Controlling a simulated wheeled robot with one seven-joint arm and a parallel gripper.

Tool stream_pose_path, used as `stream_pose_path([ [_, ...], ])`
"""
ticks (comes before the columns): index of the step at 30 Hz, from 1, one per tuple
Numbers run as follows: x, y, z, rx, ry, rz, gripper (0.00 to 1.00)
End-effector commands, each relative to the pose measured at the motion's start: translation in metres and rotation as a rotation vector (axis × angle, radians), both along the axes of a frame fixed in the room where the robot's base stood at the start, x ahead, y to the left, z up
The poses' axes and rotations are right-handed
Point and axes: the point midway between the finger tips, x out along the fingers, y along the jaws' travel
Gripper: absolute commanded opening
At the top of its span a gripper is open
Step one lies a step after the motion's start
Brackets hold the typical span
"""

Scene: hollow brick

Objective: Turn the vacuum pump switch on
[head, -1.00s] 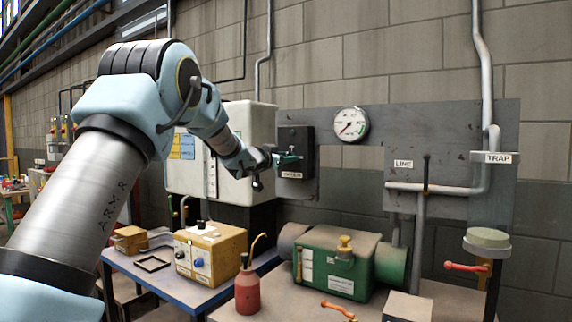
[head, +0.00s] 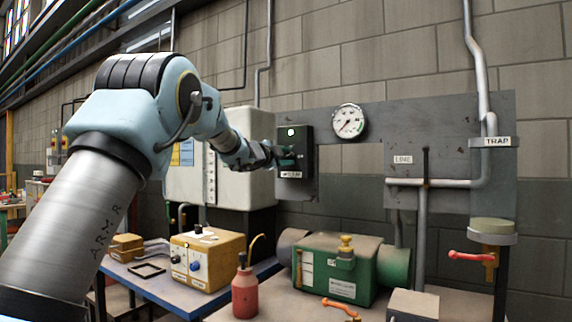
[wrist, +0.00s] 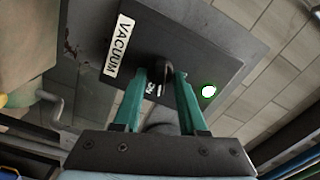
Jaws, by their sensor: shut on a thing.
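The vacuum pump switch is a dark box (head: 308,148) on the grey panel, left of the gauge. A round lamp (head: 291,132) on its upper face glows green-white, and the lit lamp also shows in the wrist view (wrist: 208,91). The wrist view shows the box's "VACUUM" label (wrist: 118,45) and a black knob (wrist: 150,67) with a small "ON" mark near it. My gripper (head: 287,154) is at the box front. Its green fingers (wrist: 168,76) are shut on the knob, which they partly hide.
A dial gauge (head: 348,121) is right of the box, and a pale cabinet (head: 245,185) is behind my wrist. Below stand a green pump (head: 322,262), a yellow unit (head: 215,255) and a red oil can (head: 245,293). Pipes run along the panel at right.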

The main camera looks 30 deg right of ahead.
Motion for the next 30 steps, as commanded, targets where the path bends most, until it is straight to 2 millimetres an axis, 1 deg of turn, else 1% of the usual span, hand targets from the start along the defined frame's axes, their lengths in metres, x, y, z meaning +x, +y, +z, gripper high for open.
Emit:
stream_pose_path([
  [1, -0.0005, -0.0004, -0.0038, 0.019, -0.034, -0.001, 0.0],
  [6, -0.0005, -0.0003, -0.0036, 0.083, -0.15, -0.001, 0.0],
  [15, -0.0006, -0.0004, -0.0034, 0.157, -0.282, -0.001, 0.0],
  [21, -0.0006, -0.0005, -0.0026, 0.178, -0.319, -0.001, 0.0],
  [30, -0.0006, -0.0005, -0.0023, 0.183, -0.328, -0.001, 0.0],
])
